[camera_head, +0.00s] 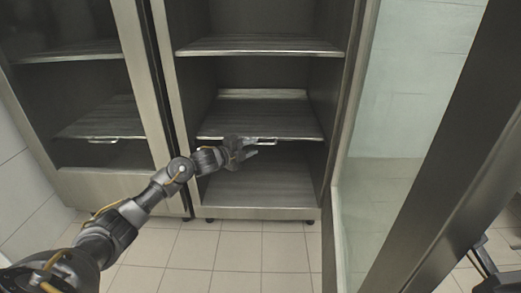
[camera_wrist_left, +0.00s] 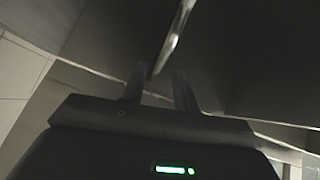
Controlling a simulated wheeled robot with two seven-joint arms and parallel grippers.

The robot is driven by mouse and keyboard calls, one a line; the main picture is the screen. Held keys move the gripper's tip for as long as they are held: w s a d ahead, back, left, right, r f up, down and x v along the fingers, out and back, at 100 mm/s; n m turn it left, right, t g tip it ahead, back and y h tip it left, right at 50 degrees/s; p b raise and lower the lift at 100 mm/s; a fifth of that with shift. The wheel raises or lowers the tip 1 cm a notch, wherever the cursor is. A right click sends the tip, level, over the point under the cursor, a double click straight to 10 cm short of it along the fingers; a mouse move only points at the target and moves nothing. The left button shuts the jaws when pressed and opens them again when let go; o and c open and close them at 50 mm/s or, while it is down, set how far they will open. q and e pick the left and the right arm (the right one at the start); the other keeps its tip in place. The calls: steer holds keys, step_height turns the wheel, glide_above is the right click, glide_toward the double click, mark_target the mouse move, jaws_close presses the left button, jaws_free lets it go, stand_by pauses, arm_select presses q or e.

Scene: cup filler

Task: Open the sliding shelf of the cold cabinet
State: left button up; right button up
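The cold cabinet (camera_head: 178,140) has its right bay open. Its sliding shelf (camera_head: 262,118) is the middle one and appears pushed in. A thin bar handle (camera_head: 267,141) runs along the shelf's front edge. My left gripper (camera_head: 256,148) is at this handle, in front of the shelf edge, and its fingers are apart. In the left wrist view the handle (camera_wrist_left: 174,42) points down toward the gap between the two open fingers (camera_wrist_left: 158,75). Whether the fingers touch it I cannot tell. My right gripper is in neither view.
The cabinet's glass door (camera_head: 385,150) stands swung open along the right side. A fixed-looking upper shelf (camera_head: 260,46) lies above. The left bay holds another shelf with a handle (camera_head: 103,140). The tiled floor (camera_head: 240,250) in front is clear.

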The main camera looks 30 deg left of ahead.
mark_target(259, 144)
arm_select(q)
steer(key=shift+b+x, duration=0.8)
steer(key=shift+x, duration=1.55)
jaws_close()
